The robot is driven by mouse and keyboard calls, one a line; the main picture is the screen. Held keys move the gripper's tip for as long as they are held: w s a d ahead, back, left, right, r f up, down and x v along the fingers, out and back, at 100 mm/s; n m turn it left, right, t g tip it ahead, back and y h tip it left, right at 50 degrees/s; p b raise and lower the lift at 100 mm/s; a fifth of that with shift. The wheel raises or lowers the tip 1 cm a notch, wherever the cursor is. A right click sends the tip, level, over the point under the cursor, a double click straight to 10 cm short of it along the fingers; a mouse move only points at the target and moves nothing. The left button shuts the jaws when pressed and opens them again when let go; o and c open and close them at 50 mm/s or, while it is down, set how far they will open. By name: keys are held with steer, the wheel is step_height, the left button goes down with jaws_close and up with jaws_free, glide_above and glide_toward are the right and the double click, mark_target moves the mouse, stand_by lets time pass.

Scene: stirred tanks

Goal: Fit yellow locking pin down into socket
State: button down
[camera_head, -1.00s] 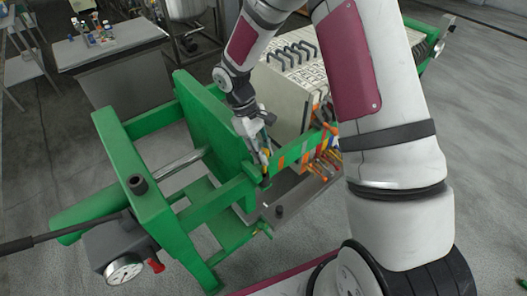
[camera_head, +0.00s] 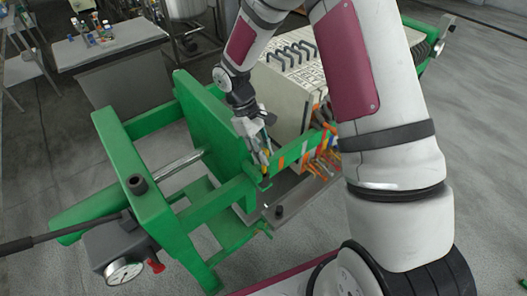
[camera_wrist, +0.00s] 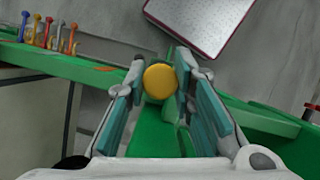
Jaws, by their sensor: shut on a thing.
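The yellow locking pin shows in the wrist view as a round yellow head (camera_wrist: 160,81) between the two finger pads. My gripper (camera_wrist: 159,88) is shut on it. In the head view my gripper (camera_head: 262,160) points down at the green side rail of the press, close to the green upright plate (camera_head: 207,125). The pin's lower part is hidden behind its head and the fingers, and I cannot make out the socket or tell whether the pin is in it.
A row of coloured pins or handles stands along the green rail, also seen in the wrist view (camera_wrist: 49,36). Pale filter plates (camera_head: 285,95) stand behind. A gauge (camera_head: 124,271) is at lower left. A table with bottles (camera_head: 110,52) is farther back.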

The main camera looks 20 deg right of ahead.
steer(key=shift+f+b, duration=0.4)
steer(key=shift+f, duration=1.1)
steer(key=shift+r, duration=0.15)
steer(key=shift+r+p, duration=0.3)
steer(key=shift+r, duration=0.8)
steer(key=shift+f+b, duration=0.4)
steer(key=shift+f, duration=0.8)
stand_by(1.0)
steer(key=c, duration=1.3)
jaws_free()
